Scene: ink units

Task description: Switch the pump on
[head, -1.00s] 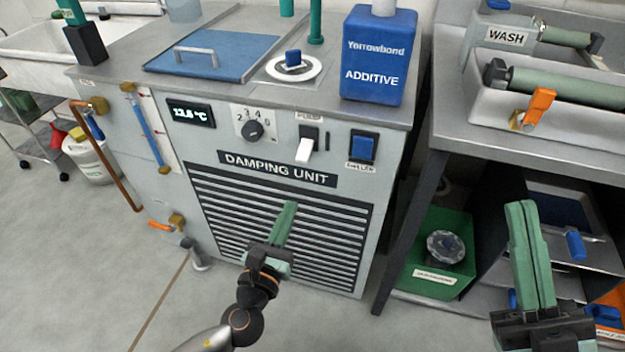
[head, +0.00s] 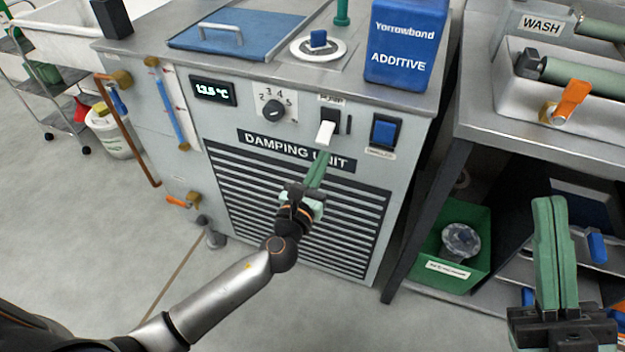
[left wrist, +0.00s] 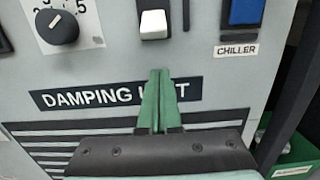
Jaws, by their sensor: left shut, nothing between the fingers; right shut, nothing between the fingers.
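The pump switch (head: 326,132) is a white rocker lever in a black housing under a label reading PUMP, on the front of the grey damping unit (head: 232,125). Its white lever points downward. It also shows at the top of the left wrist view (left wrist: 154,24). My left gripper (head: 320,160) is shut and empty, with its green fingertips just below the switch, over the DAMPING UNIT nameplate (head: 290,147). In the left wrist view its tips (left wrist: 159,73) are below the white lever and apart from it. My right gripper (head: 549,202) is shut and empty at the lower right.
A blue chiller switch (head: 383,131) sits right of the pump switch, and a dial (head: 273,111) sits to its left. A blue additive container (head: 404,50) stands on top of the unit. A steel bench (head: 490,125) stands to the right.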

